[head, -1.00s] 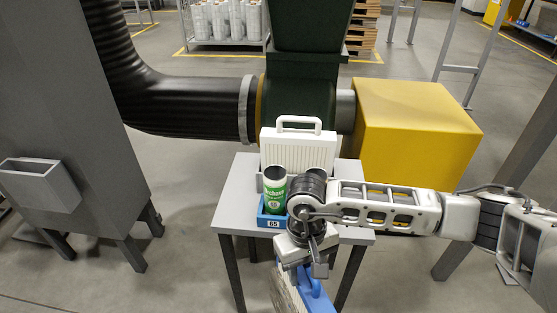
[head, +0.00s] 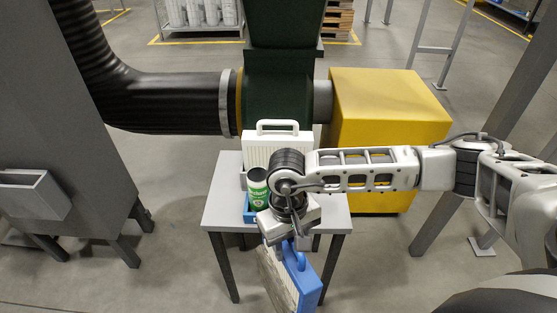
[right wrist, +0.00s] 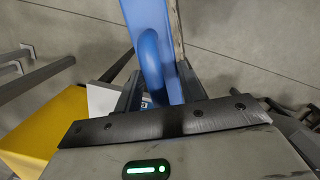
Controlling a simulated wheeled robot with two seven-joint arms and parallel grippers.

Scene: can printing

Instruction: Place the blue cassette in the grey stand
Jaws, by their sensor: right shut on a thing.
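The blue cassette (head: 303,288), with a blue handle and a pale striped face, hangs tilted below my right gripper (head: 291,240), in front of the small table. The right gripper is shut on its handle, which also shows in the right wrist view (right wrist: 152,65) between the fingers (right wrist: 155,92). A grey open-topped holder (head: 36,195) on the grey cabinet at the left looks empty; I cannot tell whether it is the grey stand. A white cassette (head: 275,150) stands upright at the back of the table, its base partly hidden. My left gripper is out of view.
The small grey table (head: 222,205) holds a green and white can (head: 258,190) in a blue tray (head: 247,212), partly hidden by my right arm. A yellow box (head: 388,105) and a black duct (head: 165,100) stand behind. Floor between cabinet and table is clear.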

